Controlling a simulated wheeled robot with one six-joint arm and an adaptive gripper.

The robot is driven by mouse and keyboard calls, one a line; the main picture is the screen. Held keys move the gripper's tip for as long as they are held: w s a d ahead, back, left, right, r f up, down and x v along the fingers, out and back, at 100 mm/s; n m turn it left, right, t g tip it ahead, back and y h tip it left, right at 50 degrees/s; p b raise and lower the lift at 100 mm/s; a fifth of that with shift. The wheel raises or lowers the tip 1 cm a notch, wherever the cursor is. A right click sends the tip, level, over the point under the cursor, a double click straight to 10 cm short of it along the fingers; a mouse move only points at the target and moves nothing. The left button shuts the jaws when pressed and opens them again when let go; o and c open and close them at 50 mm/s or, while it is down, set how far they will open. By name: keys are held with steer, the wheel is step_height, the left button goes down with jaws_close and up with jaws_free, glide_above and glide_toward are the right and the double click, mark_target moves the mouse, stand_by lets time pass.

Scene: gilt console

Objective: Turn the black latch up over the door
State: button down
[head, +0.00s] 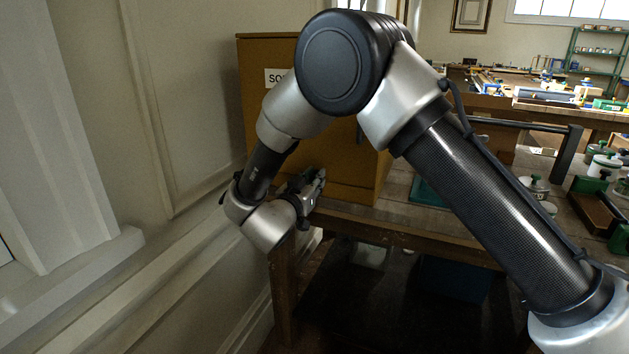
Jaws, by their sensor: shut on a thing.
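A brown wooden cabinet (267,62) stands on a bench against the left wall, with a white label on its front partly hidden by my arm. A small dark upright piece (359,133), perhaps a handle, shows on its front. My gripper (318,177) is low at the cabinet's front, near its bottom left part, with its fingers pointing up and to the right. It is shut on the black latch, which is dark against the dark fingers and mostly hidden by them, so its angle cannot be told. My arm covers much of the door.
The wooden bench (400,222) extends right, with a teal item (428,191) beside the cabinet and several pots and tools farther right. The panelled wall (185,100) is close on the left. A dark lower shelf holds a blue box (455,279).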

steer(key=c, duration=1.3)
jaws_free()
steer(key=shift+o, duration=0.2)
steer(key=shift+a, duration=0.1)
steer(key=v, duration=1.2)
